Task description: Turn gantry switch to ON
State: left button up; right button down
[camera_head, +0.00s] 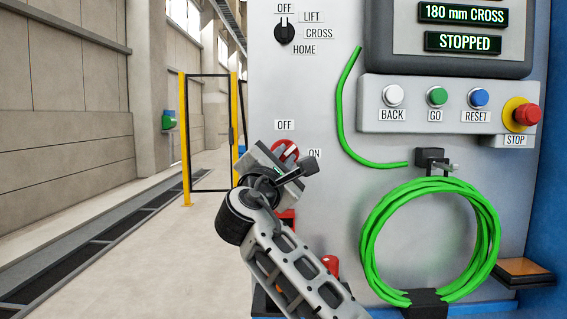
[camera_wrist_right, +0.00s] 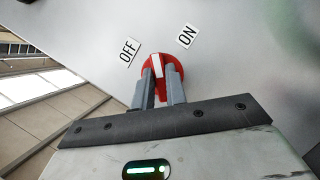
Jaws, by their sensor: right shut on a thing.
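The gantry switch is a red round knob with a white pointer mark. It shows on the grey panel in the head view (camera_head: 290,146) and in the right wrist view (camera_wrist_right: 157,65). The OFF label (camera_head: 284,125) is above it and the ON label (camera_head: 314,153) is to its right. The white mark points between the two labels. My right gripper (camera_wrist_right: 163,88) is shut on the knob, with one finger on each side. In the head view my right gripper (camera_head: 280,165) hides the knob's lower part. My left gripper is not in view.
A black selector (camera_head: 284,32) labelled OFF, LIFT, CROSS and HOME is above. To the right are a button box (camera_head: 435,124) with a red STOP button (camera_head: 527,114), a screen reading STOPPED (camera_head: 463,41) and a green hose coil (camera_head: 372,235). Open floor lies left.

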jog(key=m+g, duration=0.1)
jog(key=m, duration=0.2)
jog(key=shift+a+m+h, duration=0.1)
jog(key=shift+m+h, duration=0.2)
jog(key=shift+h, duration=0.1)
jog(key=m+g+p, duration=0.1)
jog(key=m, duration=0.1)
jog(key=shift+r+m, duration=0.1)
jog(key=shift+m, duration=0.3)
jog(key=shift+m+g+p, duration=0.7)
jog(key=shift+m+p, duration=0.3)
jog(key=shift+m, duration=0.4)
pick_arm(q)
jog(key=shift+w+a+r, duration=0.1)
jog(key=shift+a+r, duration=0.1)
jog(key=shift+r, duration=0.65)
pick_arm(e)
jog(key=shift+m, duration=0.3)
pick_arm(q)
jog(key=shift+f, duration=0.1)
pick_arm(e)
jog(key=c, duration=1.4)
grip_release()
jog(key=shift+c, duration=0.2)
